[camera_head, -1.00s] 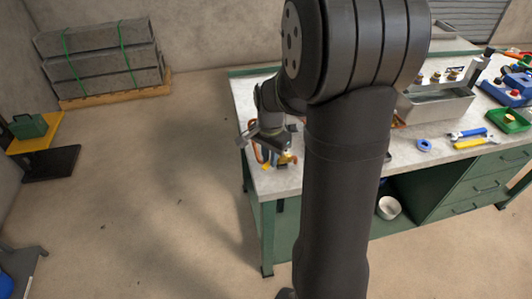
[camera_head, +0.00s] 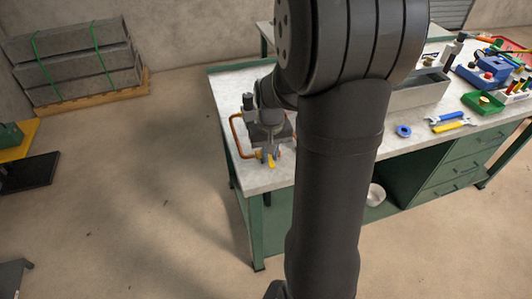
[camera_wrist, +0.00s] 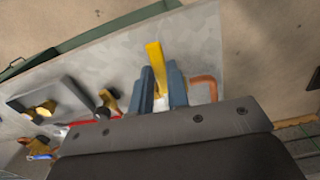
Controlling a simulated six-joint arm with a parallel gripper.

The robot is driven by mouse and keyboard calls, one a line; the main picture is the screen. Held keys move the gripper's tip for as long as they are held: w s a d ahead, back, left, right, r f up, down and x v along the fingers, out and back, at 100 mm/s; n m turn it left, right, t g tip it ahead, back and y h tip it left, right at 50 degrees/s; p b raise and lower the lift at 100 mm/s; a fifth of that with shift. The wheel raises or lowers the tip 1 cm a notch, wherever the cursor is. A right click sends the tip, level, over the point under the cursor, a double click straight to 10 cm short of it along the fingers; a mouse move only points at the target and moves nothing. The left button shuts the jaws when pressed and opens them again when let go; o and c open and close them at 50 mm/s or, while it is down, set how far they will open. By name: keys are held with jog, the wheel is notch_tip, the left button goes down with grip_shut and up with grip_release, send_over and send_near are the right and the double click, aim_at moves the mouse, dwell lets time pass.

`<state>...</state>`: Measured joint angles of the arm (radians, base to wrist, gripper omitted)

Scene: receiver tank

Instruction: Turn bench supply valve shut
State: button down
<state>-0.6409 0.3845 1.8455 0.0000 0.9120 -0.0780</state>
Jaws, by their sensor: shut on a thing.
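The bench supply valve's yellow lever (camera_wrist: 155,60) stands between the two blue-grey fingers of my gripper (camera_wrist: 162,84) in the wrist view, and the fingers are shut on it. In the head view, the yellow lever (camera_head: 271,160) shows just below my gripper (camera_head: 267,145), pointing toward the bench's front edge. The valve's copper pipe (camera_head: 235,128) bends beside the gripper at the left end of the bench; it also shows in the wrist view (camera_wrist: 204,88). The valve body is mostly hidden behind my gripper.
The bench top (camera_head: 228,82) is clear around the valve's left side. A blue ring (camera_head: 404,131), wrenches (camera_head: 452,126), a green tray (camera_head: 482,102) and a grey metal bin (camera_head: 418,92) are farther right. My arm hides the bench's middle.

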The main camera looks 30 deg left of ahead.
jog(key=shift+w+d+n, duration=0.15)
jog(key=shift+w+n, duration=0.05)
jog(key=shift+n, duration=0.2)
jog(key=c, duration=1.4)
grip_release()
jog(key=shift+r, duration=0.1)
notch_tip(320, 180, up, 17)
jog(key=shift+r, duration=0.15)
notch_tip(320, 180, down, 18)
jog(key=shift+r, duration=0.2)
